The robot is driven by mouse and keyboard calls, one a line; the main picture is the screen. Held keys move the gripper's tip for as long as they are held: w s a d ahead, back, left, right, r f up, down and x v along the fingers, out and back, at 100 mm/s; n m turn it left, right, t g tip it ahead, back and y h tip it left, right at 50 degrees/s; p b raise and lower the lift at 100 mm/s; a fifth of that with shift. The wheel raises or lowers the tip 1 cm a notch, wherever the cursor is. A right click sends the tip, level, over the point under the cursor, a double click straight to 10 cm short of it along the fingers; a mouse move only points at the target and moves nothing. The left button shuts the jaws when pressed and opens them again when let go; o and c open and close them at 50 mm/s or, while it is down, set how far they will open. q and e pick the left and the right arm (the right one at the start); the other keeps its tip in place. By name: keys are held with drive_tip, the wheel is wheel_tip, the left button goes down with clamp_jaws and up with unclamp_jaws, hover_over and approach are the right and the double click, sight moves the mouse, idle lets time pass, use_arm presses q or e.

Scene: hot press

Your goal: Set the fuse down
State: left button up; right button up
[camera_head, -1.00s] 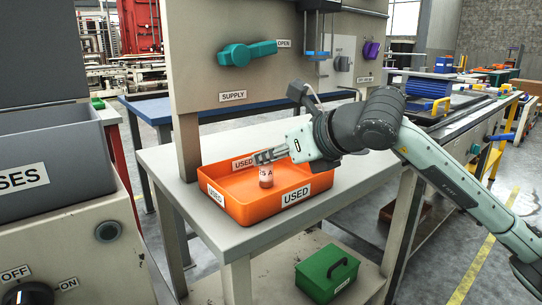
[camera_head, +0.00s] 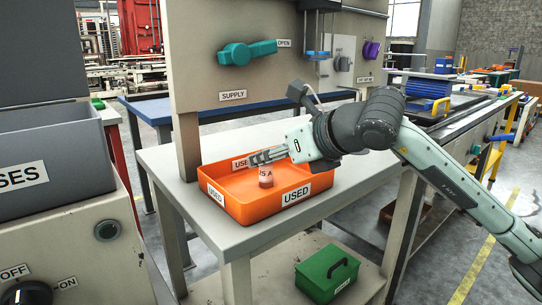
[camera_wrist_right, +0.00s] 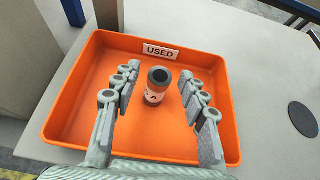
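My right gripper (camera_head: 256,158) is over the tray, at the fuse's upper end. In the wrist view its fingers (camera_wrist_right: 158,92) are spread wide, with a clear gap on both sides of the fuse. My left gripper is not in view.
The tray's walls surround the fuse, and it sits on a light table (camera_head: 222,235). A panel with a teal handle (camera_head: 248,55) rises behind. A grey bin (camera_head: 50,150) stands at left. A green box (camera_head: 327,273) lies on the shelf below.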

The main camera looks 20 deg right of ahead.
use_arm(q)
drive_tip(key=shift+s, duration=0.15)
use_arm(e)
drive_tip(key=shift+r, duration=0.1)
drive_tip(key=v, duration=0.3)
drive_tip(key=shift+s+d, duration=0.1)
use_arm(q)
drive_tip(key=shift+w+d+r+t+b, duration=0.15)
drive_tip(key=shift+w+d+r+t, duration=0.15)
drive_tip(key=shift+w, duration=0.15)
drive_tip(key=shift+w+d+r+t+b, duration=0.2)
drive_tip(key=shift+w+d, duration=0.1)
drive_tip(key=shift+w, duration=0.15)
use_arm(e)
drive_tip(key=v, duration=0.8)
drive_tip(key=shift+s+r, duration=0.25)
drive_tip(key=shift+s, duration=0.1)
